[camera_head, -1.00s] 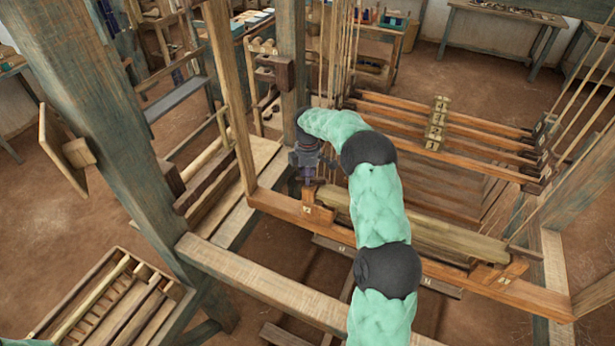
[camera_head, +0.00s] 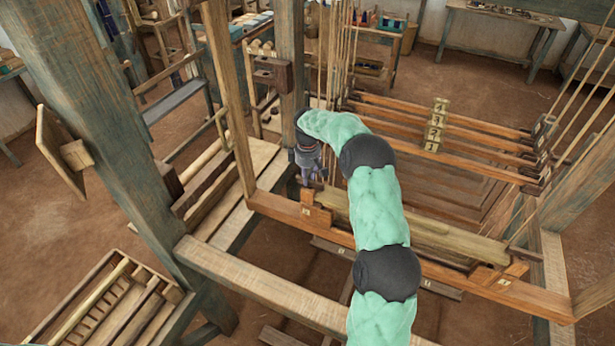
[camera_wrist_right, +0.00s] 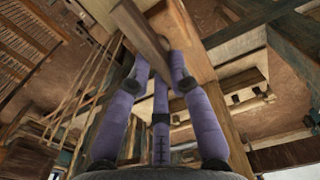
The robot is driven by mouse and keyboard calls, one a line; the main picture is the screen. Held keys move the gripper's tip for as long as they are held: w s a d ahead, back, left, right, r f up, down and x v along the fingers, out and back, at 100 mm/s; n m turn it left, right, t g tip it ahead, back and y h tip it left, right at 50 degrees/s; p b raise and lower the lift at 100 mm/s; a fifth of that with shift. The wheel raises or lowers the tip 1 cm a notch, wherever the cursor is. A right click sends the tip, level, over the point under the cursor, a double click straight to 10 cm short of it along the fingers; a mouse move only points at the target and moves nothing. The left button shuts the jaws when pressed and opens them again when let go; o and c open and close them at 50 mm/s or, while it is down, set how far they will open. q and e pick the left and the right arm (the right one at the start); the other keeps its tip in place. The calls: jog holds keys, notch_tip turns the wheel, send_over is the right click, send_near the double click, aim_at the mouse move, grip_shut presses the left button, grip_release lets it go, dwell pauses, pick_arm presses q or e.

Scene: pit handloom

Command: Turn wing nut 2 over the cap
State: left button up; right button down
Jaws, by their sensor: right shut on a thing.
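My right gripper (camera_head: 313,178) has purple fingers and points down at the left end of the loom's front wooden beam (camera_head: 400,262). In the right wrist view the fingers (camera_wrist_right: 158,75) are closed around a narrow wooden piece, which I take to be wing nut 2 (camera_wrist_right: 143,32). In the head view a small wooden piece stands just under the fingertips, beside a wooden block that looks like the cap (camera_head: 318,217). I cannot tell the nut's exact angle over the cap. My left gripper is out of view.
A similar block and wooden wing (camera_head: 515,269) sit at the beam's right end. Upright posts (camera_head: 228,90) and hanging cords stand close around my right arm. Numbered wooden shafts (camera_head: 440,130) lie behind it. A slatted tray (camera_head: 50,318) is at lower left.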

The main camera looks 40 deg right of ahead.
jog(key=c, duration=1.1)
grip_release()
notch_tip(320, 180, up, 12)
jog(key=shift+r, duration=0.1)
